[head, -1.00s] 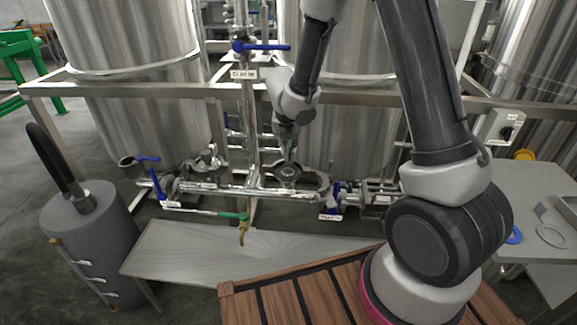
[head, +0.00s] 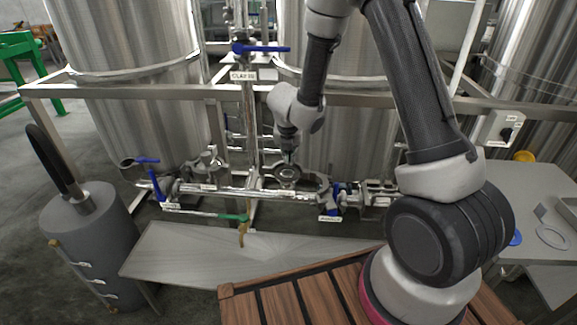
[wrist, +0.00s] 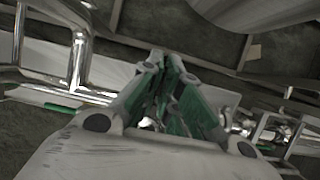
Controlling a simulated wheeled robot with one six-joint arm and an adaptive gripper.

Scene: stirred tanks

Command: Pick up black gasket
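A dark ring that looks like the black gasket (head: 288,174) sits at the pipework in the middle of the head view, around a lighter round centre. It is small there, and I cannot tell it apart surely from the pipe fitting. My gripper (head: 289,157) points down just above this ring. In the wrist view my gripper (wrist: 167,68) shows its green-padded fingers running close together away from the camera. The space between the tips is dark and cluttered, so any gap or held thing is unclear. I cannot make out the gasket in the wrist view.
Horizontal steel pipes (head: 235,190) with blue-handled valves (head: 156,182) surround the spot. A frame rail (head: 360,92) crosses above, before large steel tanks (head: 135,125). A grey sloped plate (head: 200,252) lies in front.

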